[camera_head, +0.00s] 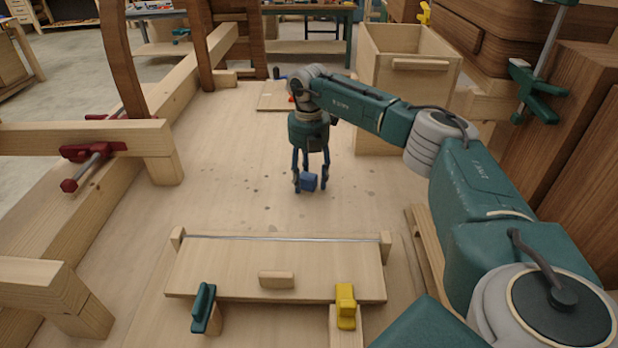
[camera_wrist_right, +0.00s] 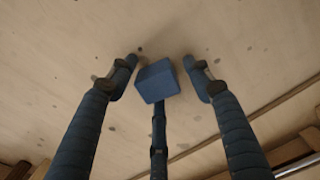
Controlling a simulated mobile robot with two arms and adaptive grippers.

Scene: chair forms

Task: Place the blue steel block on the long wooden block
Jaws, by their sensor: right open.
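The blue steel block (camera_head: 308,183) sits on the wooden worktop, between the fingers of my right gripper (camera_head: 311,186). The right gripper points down and is open. In the right wrist view the blue block (camera_wrist_right: 157,80) lies between the spread fingertips of the right gripper (camera_wrist_right: 160,75); the two side fingers stand apart from it. The third finger reaches up to the block's near edge; I cannot tell if it touches. Several wooden pieces could be the long wooden block, among them a long beam (camera_head: 185,95) along the left; I cannot tell which is meant. My left gripper is not in view.
In front lies a wooden panel (camera_head: 220,262) with a metal rod, a teal clamp (camera_head: 204,307) and a yellow clamp (camera_head: 345,305). A wooden box (camera_head: 408,85) stands behind right. A red clamp (camera_head: 92,158) is at left. The worktop around the block is clear.

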